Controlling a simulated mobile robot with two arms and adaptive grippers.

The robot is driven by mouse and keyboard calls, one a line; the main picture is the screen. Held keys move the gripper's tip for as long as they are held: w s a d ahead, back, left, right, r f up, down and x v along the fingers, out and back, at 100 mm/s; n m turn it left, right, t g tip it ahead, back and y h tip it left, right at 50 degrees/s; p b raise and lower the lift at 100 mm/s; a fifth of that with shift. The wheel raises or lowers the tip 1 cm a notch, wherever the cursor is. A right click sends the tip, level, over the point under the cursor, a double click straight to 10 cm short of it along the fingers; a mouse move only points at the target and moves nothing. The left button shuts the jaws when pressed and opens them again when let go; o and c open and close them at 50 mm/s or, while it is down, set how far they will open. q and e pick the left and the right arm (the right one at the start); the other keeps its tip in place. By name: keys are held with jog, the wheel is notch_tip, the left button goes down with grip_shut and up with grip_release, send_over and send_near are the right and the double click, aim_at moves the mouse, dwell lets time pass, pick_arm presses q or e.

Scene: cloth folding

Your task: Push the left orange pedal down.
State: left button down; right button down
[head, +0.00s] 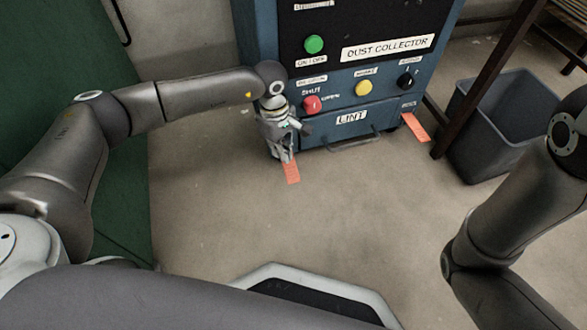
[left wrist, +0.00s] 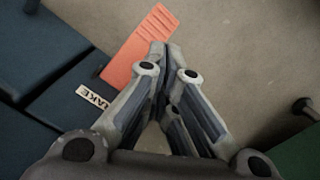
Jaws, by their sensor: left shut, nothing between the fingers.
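The left orange pedal (head: 292,173) sticks out low from the front left foot of the blue dust collector (head: 257,32). In the left wrist view the ridged orange pedal (left wrist: 140,47) lies just left of the fingertips. My left gripper (head: 287,156) points down over the pedal and hides its inner part in the head view. My left gripper (left wrist: 164,46) is shut and empty, its tips overlapping the pedal's edge in the picture. I cannot tell whether they touch it. My right gripper is out of view.
A second orange pedal (head: 416,127) sits at the machine's right. The panel carries a green button (head: 314,44), red button (head: 312,104), yellow button (head: 363,88) and black knob (head: 405,80). A grey bin (head: 490,140) stands right. The floor in front is clear.

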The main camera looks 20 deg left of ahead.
pick_arm(q)
jog(key=r, duration=0.3)
jog(key=shift+a+r, duration=0.2)
jog(key=shift+r, duration=0.1)
jog(key=shift+d, duration=0.1)
dwell(0.3)
